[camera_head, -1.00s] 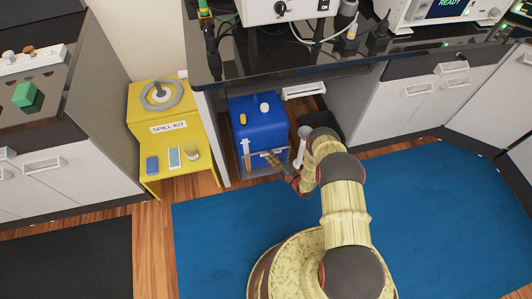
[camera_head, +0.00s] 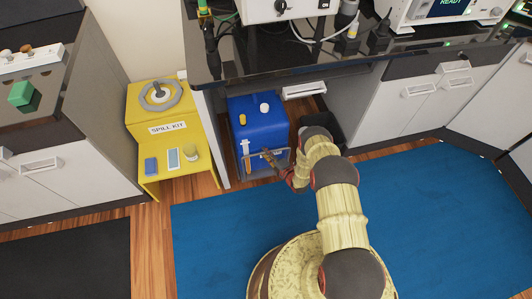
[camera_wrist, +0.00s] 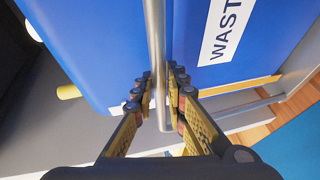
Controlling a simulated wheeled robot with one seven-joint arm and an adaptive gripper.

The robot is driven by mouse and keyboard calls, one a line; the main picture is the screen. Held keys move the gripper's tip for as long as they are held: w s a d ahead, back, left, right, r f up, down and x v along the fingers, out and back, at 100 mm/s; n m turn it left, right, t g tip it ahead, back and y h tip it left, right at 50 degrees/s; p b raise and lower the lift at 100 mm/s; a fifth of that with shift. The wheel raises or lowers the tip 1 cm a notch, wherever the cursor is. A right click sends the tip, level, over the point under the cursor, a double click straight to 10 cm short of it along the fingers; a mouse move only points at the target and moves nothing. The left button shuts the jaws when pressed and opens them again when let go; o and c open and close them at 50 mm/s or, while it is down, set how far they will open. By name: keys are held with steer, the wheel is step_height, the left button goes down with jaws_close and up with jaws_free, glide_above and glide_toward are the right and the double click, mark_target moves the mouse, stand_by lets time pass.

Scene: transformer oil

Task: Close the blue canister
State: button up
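The blue canister (camera_head: 262,128) stands on the floor under the dark counter. On its top are a white cap (camera_head: 264,107) and a yellow cap (camera_head: 242,119); in the wrist view the yellow cap (camera_wrist: 69,92) is at the left edge of the blue body (camera_wrist: 105,45). A white label reading "WAST" (camera_wrist: 227,28) is on the front. A grey metal bar (camera_wrist: 156,45) runs across the front. My gripper (camera_wrist: 160,75) has its fingers close on both sides of this bar. Whether they press on it cannot be made out. In the head view my gripper (camera_head: 268,154) is at the canister's front.
A yellow spill kit stand (camera_head: 180,140) is to the left, with small items on its shelf. A dark bin (camera_head: 320,125) is to the right, behind my arm. The counter edge (camera_head: 300,78) overhangs the canister. Blue matting (camera_head: 440,220) covers open floor.

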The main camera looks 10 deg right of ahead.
jaws_close()
stand_by(0.4)
